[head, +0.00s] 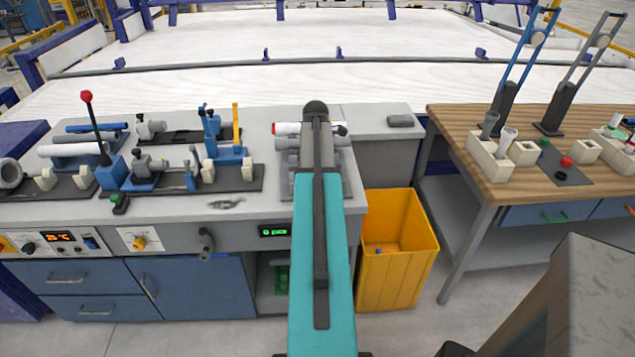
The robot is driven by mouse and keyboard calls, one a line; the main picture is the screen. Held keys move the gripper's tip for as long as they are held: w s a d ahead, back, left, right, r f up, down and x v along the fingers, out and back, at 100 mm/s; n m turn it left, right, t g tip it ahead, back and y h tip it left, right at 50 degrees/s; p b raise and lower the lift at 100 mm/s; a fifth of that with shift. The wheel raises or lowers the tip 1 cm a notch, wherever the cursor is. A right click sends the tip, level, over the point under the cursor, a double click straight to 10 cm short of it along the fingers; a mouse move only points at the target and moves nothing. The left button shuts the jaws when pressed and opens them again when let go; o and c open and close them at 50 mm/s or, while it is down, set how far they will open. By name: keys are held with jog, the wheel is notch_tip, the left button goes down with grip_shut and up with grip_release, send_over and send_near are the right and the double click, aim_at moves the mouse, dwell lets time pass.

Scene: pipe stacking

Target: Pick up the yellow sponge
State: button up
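I see no yellow sponge in the head view. A small dark grey block (400,120) lies on the back right of the grey bench; I cannot tell what it is. My teal arm link reaches forward over the middle of the bench to a dark rounded end. My gripper does not show; it may be hidden beyond or beneath the arm.
A yellow bin (397,262) stands between the grey bench (260,205) and a wooden table (462,128). A rack (290,160) with pipes sits beside my arm. Machines with a red-knobbed lever (93,125) crowd the left. Tall levers (575,80) stand on the wooden table.

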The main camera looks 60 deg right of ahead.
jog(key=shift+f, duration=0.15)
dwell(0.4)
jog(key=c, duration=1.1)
